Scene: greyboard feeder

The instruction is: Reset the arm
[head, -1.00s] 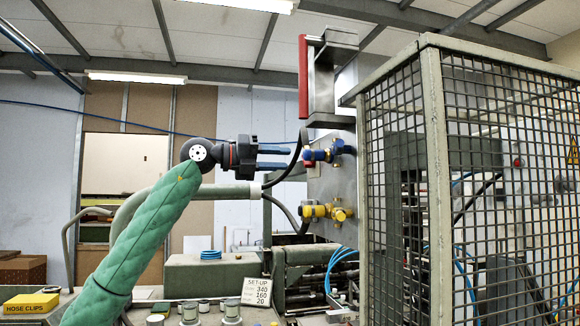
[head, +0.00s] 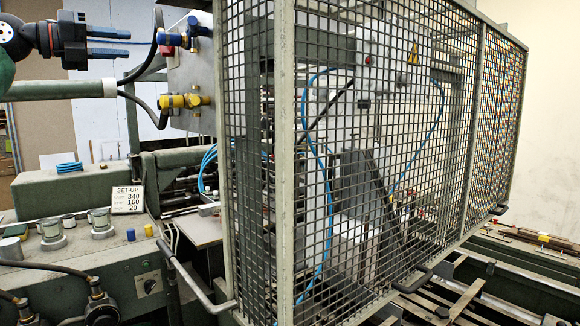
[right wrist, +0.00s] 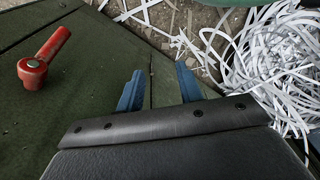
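My left gripper (head: 129,42) is at the upper left of the head view, with its two blue fingers pointing right. The fingers are apart with nothing between them. My right gripper (right wrist: 158,75) shows only in the right wrist view. Its two blue fingers are spread and empty, above a dark green surface (right wrist: 75,95). My right arm is not in the head view.
A large mesh guard cage (head: 285,130) fills the middle. A yellow valve (head: 185,101) sits below the blue one. A set-up card (head: 128,199) stands by several small cans. In the right wrist view, a red handle (right wrist: 45,60) lies left and shredded paper strips (right wrist: 275,60) lie right.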

